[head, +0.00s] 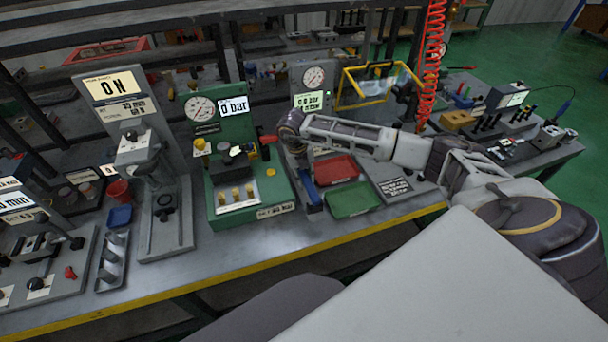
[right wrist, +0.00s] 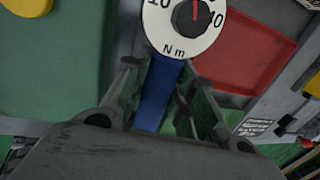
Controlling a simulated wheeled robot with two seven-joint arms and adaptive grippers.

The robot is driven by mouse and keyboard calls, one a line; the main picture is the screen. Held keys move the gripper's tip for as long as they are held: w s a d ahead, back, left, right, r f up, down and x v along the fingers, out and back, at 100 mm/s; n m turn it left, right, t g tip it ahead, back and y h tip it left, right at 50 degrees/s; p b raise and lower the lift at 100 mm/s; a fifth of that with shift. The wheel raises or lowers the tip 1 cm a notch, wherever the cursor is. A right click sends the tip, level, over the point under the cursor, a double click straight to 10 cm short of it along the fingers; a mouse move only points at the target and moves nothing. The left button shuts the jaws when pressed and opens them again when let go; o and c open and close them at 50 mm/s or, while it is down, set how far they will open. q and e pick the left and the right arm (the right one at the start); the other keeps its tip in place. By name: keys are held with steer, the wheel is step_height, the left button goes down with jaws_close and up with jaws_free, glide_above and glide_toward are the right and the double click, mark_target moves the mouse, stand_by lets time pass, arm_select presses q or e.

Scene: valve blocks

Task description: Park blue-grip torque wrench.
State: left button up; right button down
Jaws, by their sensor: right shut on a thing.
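The blue-grip torque wrench (head: 310,190) is at the right edge of the green test stand, beside the red and green trays. My right gripper (head: 301,166) reaches down over it from above. In the right wrist view the two fingers of my right gripper (right wrist: 158,88) are on either side of the blue grip (right wrist: 154,104) and shut on it. The wrench's round white dial (right wrist: 185,22), marked N m, shows just beyond the fingertips. Whether the wrench touches the surface below is unclear. My left gripper is out of view.
A red tray (head: 336,168) and a green tray (head: 352,200) lie just right of the wrench. The green test stand (head: 280,190) with gauge and display is close on the left. Bare bench (head: 235,248) runs along the yellow front edge.

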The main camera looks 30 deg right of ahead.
steer(key=shift+f+b, duration=0.85)
steer(key=shift+f, duration=0.3)
stand_by(0.4)
steer(key=c, duration=1.1)
jaws_free()
step_height(320, 180, up, 12)
steer(key=a, duration=0.2)
steer(key=shift+f, duration=0.15)
stand_by(0.7)
